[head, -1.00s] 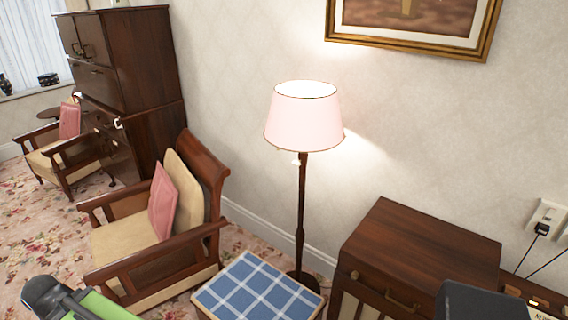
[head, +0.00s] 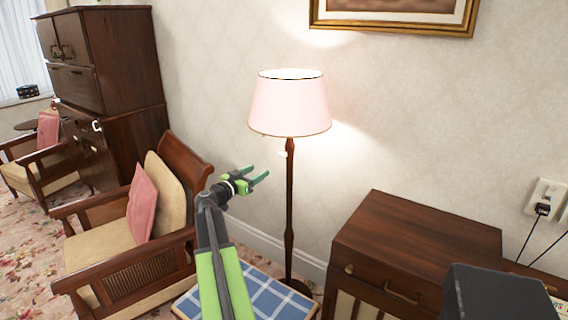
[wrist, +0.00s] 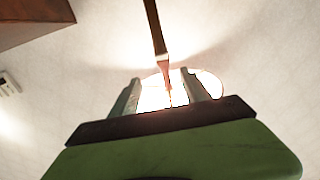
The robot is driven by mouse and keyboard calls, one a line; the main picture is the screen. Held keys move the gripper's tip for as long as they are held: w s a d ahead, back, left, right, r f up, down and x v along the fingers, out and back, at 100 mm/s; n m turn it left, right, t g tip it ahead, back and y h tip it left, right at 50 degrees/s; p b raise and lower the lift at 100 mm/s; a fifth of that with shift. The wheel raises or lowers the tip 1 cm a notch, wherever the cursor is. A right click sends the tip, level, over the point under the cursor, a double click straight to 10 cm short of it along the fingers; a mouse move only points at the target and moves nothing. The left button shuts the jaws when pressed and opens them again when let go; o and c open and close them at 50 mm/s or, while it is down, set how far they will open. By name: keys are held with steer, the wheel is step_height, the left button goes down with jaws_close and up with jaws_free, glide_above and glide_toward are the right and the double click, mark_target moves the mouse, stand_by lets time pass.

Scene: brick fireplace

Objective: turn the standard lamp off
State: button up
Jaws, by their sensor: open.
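The standard lamp (head: 290,104) stands upright against the wall, with a pink shade that glows and a slim dark wooden pole (head: 290,205). A small pale piece (head: 283,153) shows just under the shade, left of the pole; it may be the switch. My gripper (head: 260,171) is open and empty, below and left of the shade, apart from the lamp in the head view. In the wrist view the glowing shade (wrist: 152,94) shows between and behind the open fingers, with the pole (wrist: 154,25) running up from it. I cannot make out the switch there.
A blue checked stool (head: 262,290) is under my arm at the lamp's foot. A wooden armchair (head: 130,235) with a pink cushion stands at left. A dark wooden cabinet (head: 415,235) stands right of the lamp.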

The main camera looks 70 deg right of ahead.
mark_target(282, 153)
steer(key=x, duration=1.7)
steer(key=shift+d+r, duration=0.1)
steer(key=shift+d, duration=0.15)
steer(key=shift+c, duration=0.3)
